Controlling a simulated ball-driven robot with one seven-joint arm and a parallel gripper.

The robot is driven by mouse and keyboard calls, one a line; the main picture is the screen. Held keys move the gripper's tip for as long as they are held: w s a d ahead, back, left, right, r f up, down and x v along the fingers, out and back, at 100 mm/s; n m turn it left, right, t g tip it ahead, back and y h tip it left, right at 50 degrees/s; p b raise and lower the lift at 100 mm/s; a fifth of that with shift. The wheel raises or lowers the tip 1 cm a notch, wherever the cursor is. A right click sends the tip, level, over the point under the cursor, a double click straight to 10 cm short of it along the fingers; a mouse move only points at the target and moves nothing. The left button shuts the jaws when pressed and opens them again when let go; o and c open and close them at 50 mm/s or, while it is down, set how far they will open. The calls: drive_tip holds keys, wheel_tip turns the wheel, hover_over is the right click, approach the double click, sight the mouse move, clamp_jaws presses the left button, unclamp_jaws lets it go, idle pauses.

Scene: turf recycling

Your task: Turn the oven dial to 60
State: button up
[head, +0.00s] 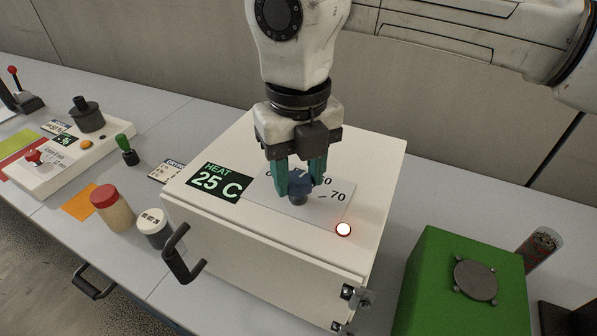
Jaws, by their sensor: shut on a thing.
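The oven (376,163) is a white box on the grey bench, in the middle of the head view. A dark blue dial (299,190) sits on its top, on a light scale plate (335,206). The number 70 and part of another number show; my gripper hides the rest. The green display (219,183) reads "HEAT 25 C". My gripper (300,186) points down from above, its teal fingers shut on the dial. The dial's pointer direction is too small to tell. A round lamp (343,229) on the oven top glows.
A green box (450,285) with a grey disc stands right of the oven, with a can (541,246) behind it. Two jars, red-lidded (112,208) and white-lidded (154,227), stand left. The oven's black handle (178,254) sticks out in front. A white control panel (75,150) lies far left.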

sight(299, 179)
drive_tip(key=shift+m, duration=0.4)
drive_tip(key=o, duration=1.1)
drive_tip(key=shift+c, duration=0.2)
drive_tip(key=shift+r, duration=0.1)
wheel_tip(299, 179, up, 11)
drive_tip(key=shift+f+b, duration=0.2)
drive_tip(key=shift+b, duration=0.1)
